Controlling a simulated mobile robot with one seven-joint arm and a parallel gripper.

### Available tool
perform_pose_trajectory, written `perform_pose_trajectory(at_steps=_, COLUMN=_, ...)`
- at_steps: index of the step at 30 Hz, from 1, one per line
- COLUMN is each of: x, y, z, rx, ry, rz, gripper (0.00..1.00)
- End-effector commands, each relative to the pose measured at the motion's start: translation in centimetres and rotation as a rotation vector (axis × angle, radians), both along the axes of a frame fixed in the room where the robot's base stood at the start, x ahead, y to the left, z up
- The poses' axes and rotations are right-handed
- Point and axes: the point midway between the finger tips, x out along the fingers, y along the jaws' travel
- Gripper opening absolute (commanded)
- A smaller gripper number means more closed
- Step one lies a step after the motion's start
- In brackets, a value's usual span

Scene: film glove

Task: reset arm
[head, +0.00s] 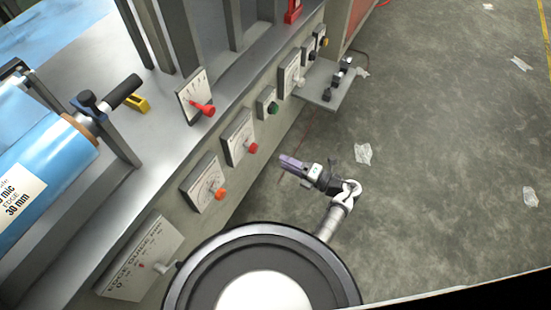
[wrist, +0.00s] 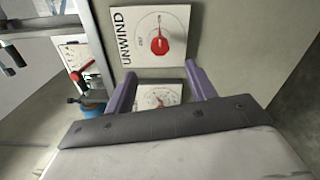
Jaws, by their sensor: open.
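My gripper (head: 292,163) hangs over the concrete floor just right of the machine's control panel in the head view. Its two purple fingers are spread apart with nothing between them. In the wrist view, my gripper (wrist: 161,74) faces the panel, with the UNWIND dial and its red knob (wrist: 160,45) beyond the fingertips. A second dial (wrist: 160,95) shows between the fingers, partly hidden by the gripper body. My arm is bent at the wrist and folded close to my body.
The panel carries an orange knob (head: 221,194), a red knob (head: 253,148), a green button (head: 274,109) and an edge guide lever (head: 164,267). A small shelf (head: 320,91) with black levers juts out. A blue roll (head: 45,150) lies left. The floor (head: 440,150) at right is mostly clear.

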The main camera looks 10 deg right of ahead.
Motion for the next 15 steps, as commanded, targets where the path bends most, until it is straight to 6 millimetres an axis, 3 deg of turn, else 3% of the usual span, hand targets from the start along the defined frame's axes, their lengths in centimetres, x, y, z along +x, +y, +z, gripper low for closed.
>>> perform_pose_trajectory(at_steps=15, x=-0.59, y=-0.77, z=0.04, rx=0.0, ry=0.0, rz=0.001, gripper=0.55)
